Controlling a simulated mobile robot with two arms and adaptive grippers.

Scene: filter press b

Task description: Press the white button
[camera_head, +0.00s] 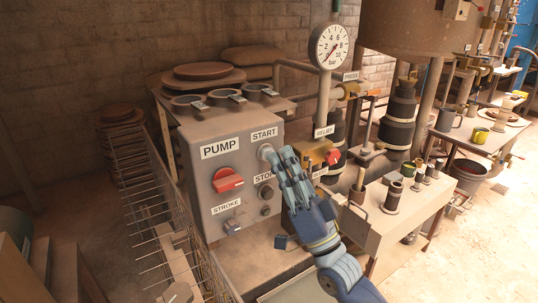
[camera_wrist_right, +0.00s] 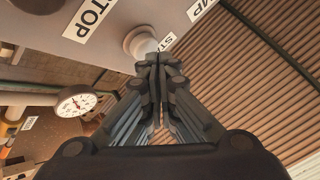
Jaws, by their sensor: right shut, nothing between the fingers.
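The white button (camera_head: 265,151) sits under the START label on the grey control panel (camera_head: 203,165). It also shows in the right wrist view as a round white button (camera_wrist_right: 138,40) just beyond my fingertips. My right gripper (camera_head: 281,156) is shut with nothing in it. Its fingertips are close beside the button's right side in the head view and partly overlap it in the wrist view (camera_wrist_right: 159,60). I cannot tell whether they touch it. My left gripper is not in view.
A red switch (camera_head: 227,180) sits under the PUMP label, with a dark button (camera_head: 266,191) under the partly hidden STOP label. A pressure gauge (camera_head: 330,46) stands behind. A red-handled relief valve (camera_head: 332,156) is close to the right of my gripper.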

